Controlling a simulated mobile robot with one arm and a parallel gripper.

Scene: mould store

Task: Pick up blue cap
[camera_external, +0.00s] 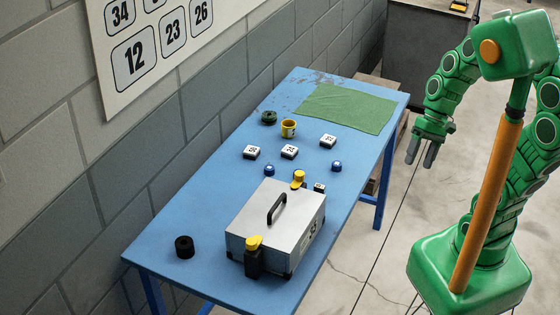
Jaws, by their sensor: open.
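Two small blue caps are on the blue table (200,235). One blue cap (269,169) is near the middle, just behind the silver case. The other blue cap (337,166) is further right, near the table's right edge. My gripper (421,154) is open and empty. Its fingers point down, and in the picture it is to the right of the table, apart from both caps.
A silver case (262,222) with a black handle takes up the front of the table, with yellow-topped items beside it. White numbered blocks (289,151), a yellow cup (288,128) and a green cloth (345,108) are further back. A black cylinder (184,247) stands front left.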

